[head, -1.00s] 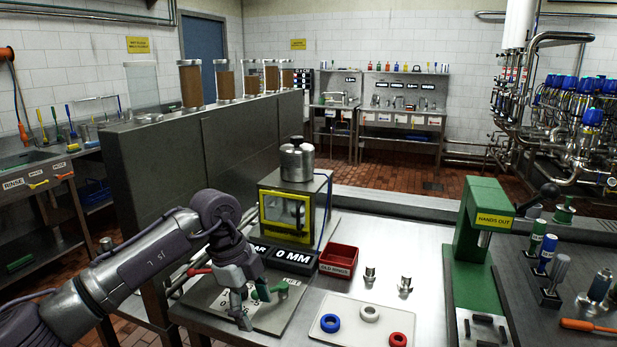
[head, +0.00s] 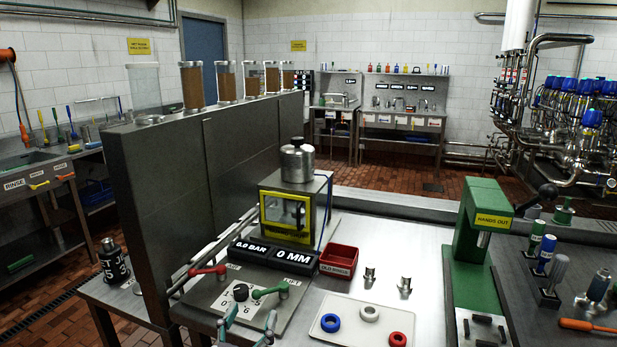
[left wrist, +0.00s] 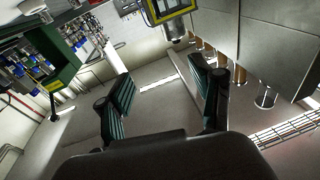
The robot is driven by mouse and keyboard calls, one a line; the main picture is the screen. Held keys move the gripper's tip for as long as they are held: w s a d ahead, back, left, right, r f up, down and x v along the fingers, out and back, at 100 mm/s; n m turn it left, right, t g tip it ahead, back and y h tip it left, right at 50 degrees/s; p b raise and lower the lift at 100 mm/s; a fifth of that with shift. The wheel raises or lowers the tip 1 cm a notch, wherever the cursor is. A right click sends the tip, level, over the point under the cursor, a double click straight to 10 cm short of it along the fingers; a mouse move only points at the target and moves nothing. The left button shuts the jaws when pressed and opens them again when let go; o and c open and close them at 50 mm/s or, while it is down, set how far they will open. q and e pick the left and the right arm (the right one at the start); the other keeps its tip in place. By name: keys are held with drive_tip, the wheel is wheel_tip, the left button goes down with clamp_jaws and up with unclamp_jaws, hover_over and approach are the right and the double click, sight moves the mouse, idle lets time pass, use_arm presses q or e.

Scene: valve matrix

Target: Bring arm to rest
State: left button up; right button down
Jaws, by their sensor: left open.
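My left gripper (head: 246,328) shows only as two separated fingertips at the bottom edge of the head view, in front of the valve panel (head: 213,290). The rest of the left arm is out of that view. In the left wrist view, the two ridged fingers of the gripper (left wrist: 165,75) stand wide apart with nothing between them. That view is strongly tilted. My right gripper is not seen.
The panel carries a red lever (head: 208,270), a green lever (head: 270,290) and a black knob (head: 240,292). Behind stands a yellow-framed box (head: 286,213). To the right are a red bin (head: 338,260), a tray with rings (head: 345,336) and a green press (head: 485,220).

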use_arm(q)
drive_tip(key=s+a+f+n+g+y, duration=0.1)
drive_tip(key=s+a+f+g+y, duration=0.1)
drive_tip(key=s+a+f+g, duration=0.4)
drive_tip(key=s+a+f+n+g+y, duration=0.15)
drive_tip(key=s+f, duration=0.25)
drive_tip(key=f, duration=0.5)
drive_tip(key=s+a+f+m+g, duration=0.1)
drive_tip(key=s+f+g, duration=0.3)
drive_tip(key=s, duration=0.5)
drive_tip(key=s+a+f+m+g, duration=0.15)
drive_tip(key=s+f+g, duration=0.25)
drive_tip(key=s, duration=0.6)
wheel_tip(320, 180, down, 24)
drive_tip(key=s+a+f+g, duration=0.2)
drive_tip(key=s+a+f, duration=0.1)
drive_tip(key=s+f, duration=1.4)
drive_tip(key=shift+f, duration=0.65)
drive_tip(key=shift+s+y, duration=0.1)
drive_tip(key=shift+y, duration=0.15)
